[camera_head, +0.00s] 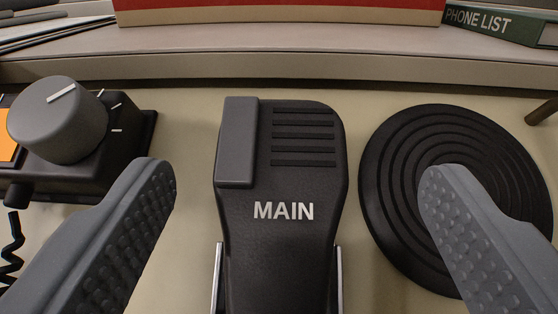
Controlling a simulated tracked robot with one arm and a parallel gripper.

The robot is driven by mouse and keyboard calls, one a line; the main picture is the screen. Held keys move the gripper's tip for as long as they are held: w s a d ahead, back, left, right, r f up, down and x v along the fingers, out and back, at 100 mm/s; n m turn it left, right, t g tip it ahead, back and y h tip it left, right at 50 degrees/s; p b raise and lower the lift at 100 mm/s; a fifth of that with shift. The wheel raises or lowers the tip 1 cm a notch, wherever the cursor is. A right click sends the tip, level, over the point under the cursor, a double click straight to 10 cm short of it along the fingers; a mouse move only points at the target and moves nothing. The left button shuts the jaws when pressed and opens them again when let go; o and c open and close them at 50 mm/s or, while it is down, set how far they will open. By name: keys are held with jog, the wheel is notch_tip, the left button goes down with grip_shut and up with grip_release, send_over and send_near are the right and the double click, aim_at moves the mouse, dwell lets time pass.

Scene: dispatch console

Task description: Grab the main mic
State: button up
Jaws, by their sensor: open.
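The main mic (283,235) is black with "MAIN" in white letters. It has slots at its upper right and a grey bar-shaped button at its upper left. Its lower part runs out of the bottom of the view, between two thin metal prongs. My gripper (298,190) is open, with one grey studded finger on each side of the mic. There is a gap between each finger and the mic, and nothing is held. The right finger overlaps a round black ribbed pad in the picture.
The round black pad (385,190) lies right of the mic. A black box with a grey knob (58,120) stands at the left, with a coiled cord (12,245) below it. A ledge (300,68) at the back bears a red object (280,12), a phone list (490,22) and papers.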

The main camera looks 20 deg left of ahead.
aim_at(281, 164)
jog(key=w, duration=0.1)
jog(key=w+a+b, duration=0.1)
jog(key=w, duration=0.1)
jog(key=shift+w+a+f, duration=0.1)
jog(key=shift+a+f, duration=0.2)
jog(key=shift+f, duration=0.1)
jog(key=shift+w+a+r, duration=0.1)
jog(key=shift+w+a, duration=0.05)
jog(key=shift+w, duration=0.4)
jog(key=c, duration=1.2)
